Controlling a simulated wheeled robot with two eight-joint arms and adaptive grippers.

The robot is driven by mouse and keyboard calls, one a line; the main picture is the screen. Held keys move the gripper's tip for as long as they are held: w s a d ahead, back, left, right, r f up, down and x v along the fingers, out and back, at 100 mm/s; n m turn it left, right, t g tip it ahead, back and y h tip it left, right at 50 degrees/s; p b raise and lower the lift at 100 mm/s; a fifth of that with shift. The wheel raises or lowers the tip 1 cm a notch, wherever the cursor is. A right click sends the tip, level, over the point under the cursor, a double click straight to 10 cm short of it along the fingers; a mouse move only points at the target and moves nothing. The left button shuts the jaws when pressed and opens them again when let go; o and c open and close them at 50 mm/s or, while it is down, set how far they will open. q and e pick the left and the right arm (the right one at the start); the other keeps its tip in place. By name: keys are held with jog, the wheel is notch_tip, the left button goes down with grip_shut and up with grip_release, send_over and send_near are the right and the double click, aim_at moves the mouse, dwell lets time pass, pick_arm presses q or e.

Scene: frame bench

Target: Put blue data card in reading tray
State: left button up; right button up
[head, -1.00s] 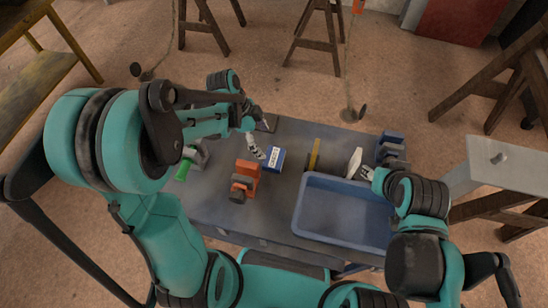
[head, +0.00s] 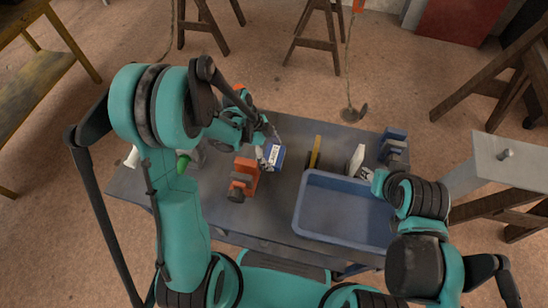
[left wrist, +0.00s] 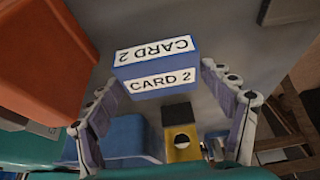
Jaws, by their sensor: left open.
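The blue data card (head: 277,156), a small block with white labels, stands on the grey bench. In the left wrist view the card (left wrist: 157,65) reads "CARD 2". My left gripper (head: 264,153) is open at the card's left side in the head view. In the left wrist view its fingers (left wrist: 158,78) are spread to either side of the card, with gaps visible. A blue open tray (head: 300,205) sits at the bench's front right; I cannot tell whether it is the reading tray. My right gripper (head: 369,174) is beside the tray; its jaws are unclear.
An orange clamp-like block (head: 243,178) stands just left of the card. A yellow bar (head: 315,152), a white piece (head: 356,159) and a blue-grey fixture (head: 393,148) lie to the right. A green-ended object (head: 183,163) is at the left. The bench's front middle is clear.

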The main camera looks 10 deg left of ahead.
pick_arm(q)
jog(key=shift+r, duration=0.1)
jog(key=c, duration=1)
jog(key=shift+o, duration=0.2)
